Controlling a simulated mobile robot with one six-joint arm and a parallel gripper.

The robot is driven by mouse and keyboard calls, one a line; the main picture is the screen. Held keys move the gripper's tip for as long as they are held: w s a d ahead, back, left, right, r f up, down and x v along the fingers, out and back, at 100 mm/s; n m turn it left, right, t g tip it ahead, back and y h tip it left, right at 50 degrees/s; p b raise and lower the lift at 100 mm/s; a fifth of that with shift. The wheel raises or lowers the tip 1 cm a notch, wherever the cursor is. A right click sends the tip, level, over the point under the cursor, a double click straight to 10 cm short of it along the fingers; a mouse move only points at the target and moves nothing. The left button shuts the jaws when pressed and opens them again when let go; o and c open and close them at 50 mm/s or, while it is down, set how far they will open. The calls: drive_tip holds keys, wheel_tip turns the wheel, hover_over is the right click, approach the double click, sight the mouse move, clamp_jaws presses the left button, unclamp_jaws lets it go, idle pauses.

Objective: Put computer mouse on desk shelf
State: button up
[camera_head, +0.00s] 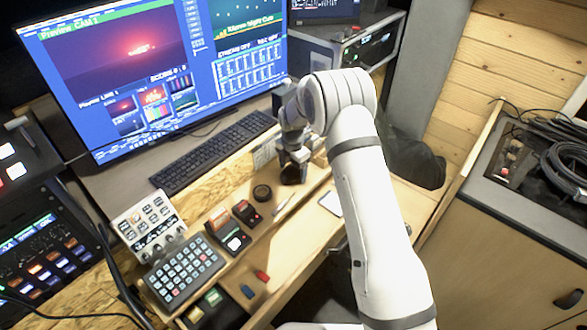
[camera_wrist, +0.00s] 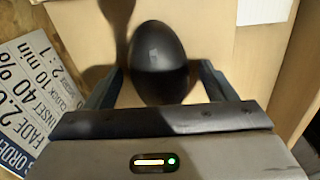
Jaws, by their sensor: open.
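The computer mouse is a dark, glossy oval (camera_wrist: 158,55) on the light wooden desk (camera_wrist: 228,60). In the wrist view it lies partly between the two fingers of my gripper (camera_wrist: 158,84), with its near end hidden behind the gripper body. My gripper is open, with a finger on each side of the mouse; I cannot tell if either touches it. In the head view my gripper (camera_head: 293,163) points down at the desk, and the dark shape below it (camera_head: 291,175) appears to be the mouse. The raised desk shelf (camera_head: 122,178) bears the black keyboard (camera_head: 212,154) and stands behind the lower desk surface.
A large monitor (camera_head: 150,60) stands behind the keyboard. A printed sheet (camera_wrist: 35,95) is close to my left finger.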

sight(293, 168)
drive_tip(key=shift+r, duration=0.1)
wheel_tip(293, 168, up, 12)
drive_tip(key=b, duration=0.2)
drive_tip(key=s+d+r+m+t, duration=0.1)
drive_tip(key=s+d+r+m, duration=0.65)
drive_tip(key=r, duration=0.25)
drive_tip(key=s+d+r+m, duration=0.1)
drive_tip(key=s+d+m, duration=0.2)
drive_tip(key=s+m, duration=0.3)
drive_tip(key=s+d+r+m+t, duration=0.1)
drive_tip(key=s+d+m, duration=0.3)
drive_tip(key=s, duration=0.9)
drive_tip(key=s+d+r+m+t, duration=0.1)
drive_tip(key=s+d+m, duration=0.3)
drive_tip(key=s+m, duration=0.5)
drive_tip(key=shift+s+d+r+m, duration=0.25)
drive_tip(key=shift+s+r+m, duration=0.15)
drive_tip(key=shift+r, duration=0.3)
drive_tip(key=shift+w, duration=0.15)
